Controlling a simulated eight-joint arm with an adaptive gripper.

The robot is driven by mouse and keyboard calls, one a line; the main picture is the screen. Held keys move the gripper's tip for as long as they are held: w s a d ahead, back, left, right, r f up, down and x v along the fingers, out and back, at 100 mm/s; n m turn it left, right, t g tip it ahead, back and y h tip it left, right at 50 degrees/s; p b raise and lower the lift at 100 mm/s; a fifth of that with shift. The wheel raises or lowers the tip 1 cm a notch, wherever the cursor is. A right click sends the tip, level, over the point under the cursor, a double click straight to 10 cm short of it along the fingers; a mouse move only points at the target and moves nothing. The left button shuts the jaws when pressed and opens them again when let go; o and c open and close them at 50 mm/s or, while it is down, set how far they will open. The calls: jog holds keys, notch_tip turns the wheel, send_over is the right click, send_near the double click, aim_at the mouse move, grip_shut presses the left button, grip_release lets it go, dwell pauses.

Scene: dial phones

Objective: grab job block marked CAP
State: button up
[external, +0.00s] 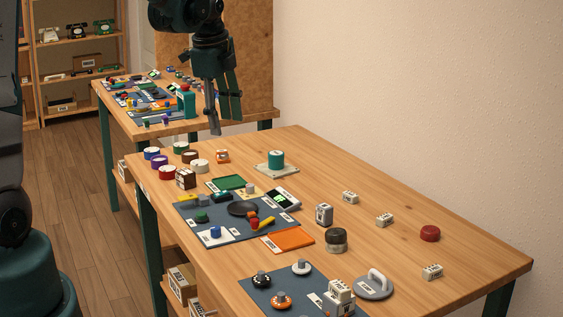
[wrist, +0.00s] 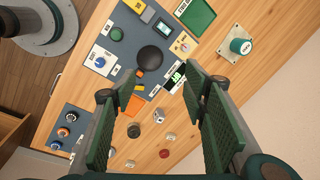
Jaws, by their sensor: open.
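Several small pale blocks with dark markings stand on the front table. A greyer block (external: 324,213) stands nearer the mat, and more blocks (external: 339,290) are stacked at the front. The lettering is too small to read, so I cannot tell which is marked CAP. My gripper (external: 222,110) is open and empty, high above the far end of this table. In the wrist view its fingers (wrist: 161,86) are wide apart.
A dark mat (external: 190,215) holds small parts, beside an orange tray (external: 290,239) and a green tray (external: 228,182). A teal cylinder (external: 276,160), a dark round jar (external: 336,240), a red disc (external: 430,233) and a grey handled weight (external: 374,284) stand around.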

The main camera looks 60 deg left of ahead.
jog(key=a+f+m, duration=0.2)
jog(key=a+f, duration=0.6)
jog(key=a, duration=0.4)
jog(key=m+g+h, duration=0.1)
jog(key=m+g, duration=0.1)
jog(key=m, duration=0.1)
send_over(186, 171)
jog(key=f, duration=0.8)
jog(key=shift+s+d+f+b, duration=0.1)
jog(key=shift+s+b, duration=0.15)
jog(key=shift+b, duration=0.1)
jog(key=shift+f, duration=0.1)
jog(key=shift+f, duration=1.2)
jog(key=shift+f, duration=0.1)
jog(key=shift+w+f+b, duration=0.2)
jog(key=shift+f+b, duration=0.4)
jog(key=shift+f, duration=1.9)
